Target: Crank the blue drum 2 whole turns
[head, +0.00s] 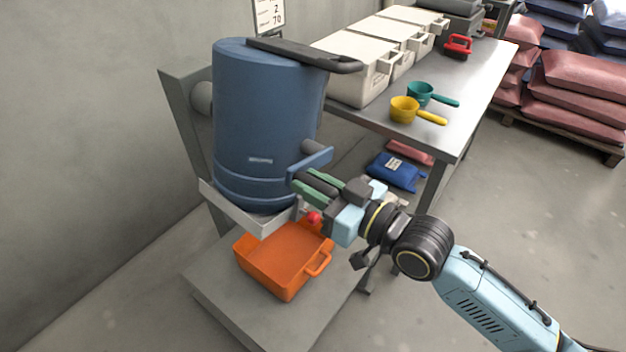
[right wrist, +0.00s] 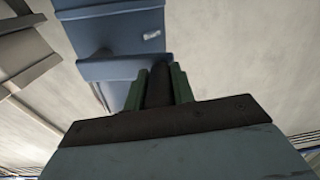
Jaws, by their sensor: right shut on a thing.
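The blue drum (head: 262,115) stands upright on a grey frame against the wall, with a dark bar across its top. A short blue crank arm (head: 312,161) sticks out from its right side on a grey shaft. The dark crank grip (right wrist: 158,86) is at the lower end of this arm. My right gripper (head: 308,187) is shut on the crank grip, its green fingers on either side of it. The drum also shows in the right wrist view (right wrist: 125,32). My left gripper is not in view.
An orange tray (head: 285,262) sits below the drum on a grey base plate (head: 215,292). A red knob (head: 313,218) is close under my right gripper. A metal table (head: 455,120) with white bins (head: 352,68), a yellow scoop (head: 405,108) and a teal scoop (head: 420,93) stands behind.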

